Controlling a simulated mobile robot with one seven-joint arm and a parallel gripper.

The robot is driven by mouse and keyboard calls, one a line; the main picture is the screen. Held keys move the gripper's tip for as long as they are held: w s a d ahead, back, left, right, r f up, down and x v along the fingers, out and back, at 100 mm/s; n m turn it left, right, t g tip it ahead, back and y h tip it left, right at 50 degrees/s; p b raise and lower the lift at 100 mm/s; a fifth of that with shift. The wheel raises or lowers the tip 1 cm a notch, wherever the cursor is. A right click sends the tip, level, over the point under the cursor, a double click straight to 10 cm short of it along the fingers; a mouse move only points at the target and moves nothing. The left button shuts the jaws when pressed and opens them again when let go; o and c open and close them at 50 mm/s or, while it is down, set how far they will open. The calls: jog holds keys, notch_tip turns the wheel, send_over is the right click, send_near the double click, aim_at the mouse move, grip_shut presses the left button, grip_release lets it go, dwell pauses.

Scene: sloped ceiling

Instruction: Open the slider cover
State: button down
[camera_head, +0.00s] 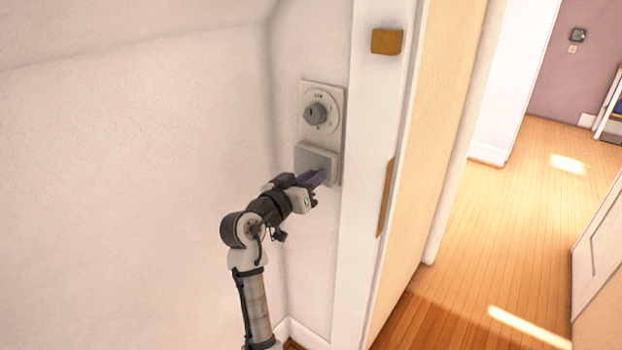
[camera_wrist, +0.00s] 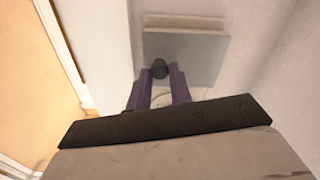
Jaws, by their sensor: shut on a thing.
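A pale wall panel (camera_head: 337,105) carries a round grey dial (camera_head: 315,113) at its top and a grey slider cover (camera_head: 315,156) below it. In the wrist view the slider cover (camera_wrist: 190,55) is a flat grey plate with a pale ledge along its far edge. A small dark knob (camera_wrist: 159,68) is at its near edge. My gripper (camera_head: 318,180) is at the lower part of the cover. In the wrist view its purple fingers (camera_wrist: 159,78) stand on either side of the knob, shut on it. In the head view my gripper hides the knob.
A white door frame (camera_head: 372,130) with wooden plates stands just right of the panel, and a wooden door (camera_head: 440,110) is beyond it. A bare white wall (camera_head: 130,150) is on the left. Open wooden floor (camera_head: 520,200) shows at right.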

jog(key=shift+a, duration=0.1)
jog(key=shift+s+a+m+g+h+b, duration=0.1)
jog(key=shift+a+m+g+h+b, duration=1.3)
jog(key=shift+g, duration=0.35)
jog(key=shift+s+a+m+g+h+b, duration=0.1)
jog(key=shift+a+m+g+h+b, duration=1.15)
jog(key=shift+m+g+h, duration=0.4)
jog(key=c, duration=1.3)
grip_release()
jog(key=shift+d, duration=0.1)
jog(key=shift+o, duration=0.2)
